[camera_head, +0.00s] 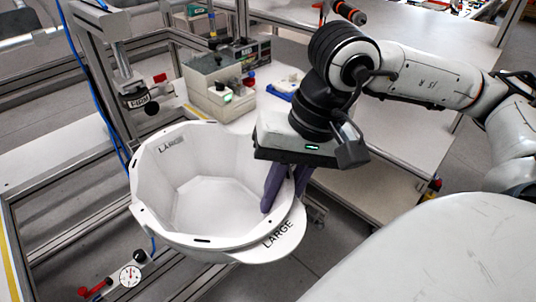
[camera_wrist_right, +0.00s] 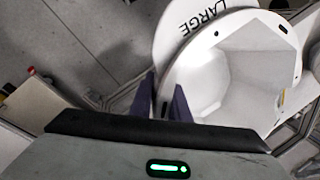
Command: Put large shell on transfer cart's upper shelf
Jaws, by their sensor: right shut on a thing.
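The large shell (camera_head: 205,190) is a white, open, bowl-like helmet shell marked LARGE, its opening facing up in the head view. Its brim is at the lower right of the bowl. My right gripper (camera_head: 287,188) is shut on the shell's rim near the brim, with one purple finger inside the bowl and the other outside. In the right wrist view, the shell (camera_wrist_right: 235,75) lies beyond the purple fingers (camera_wrist_right: 164,100). What is directly under the shell is mostly hidden. I cannot tell for sure which structure is the transfer cart. My left gripper is out of view.
A metal frame (camera_head: 110,60) with a blue cable stands left and behind the shell. A pale worktable (camera_head: 420,35) with a lower shelf (camera_head: 370,185) is at the right. A round gauge (camera_head: 130,275) is below left.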

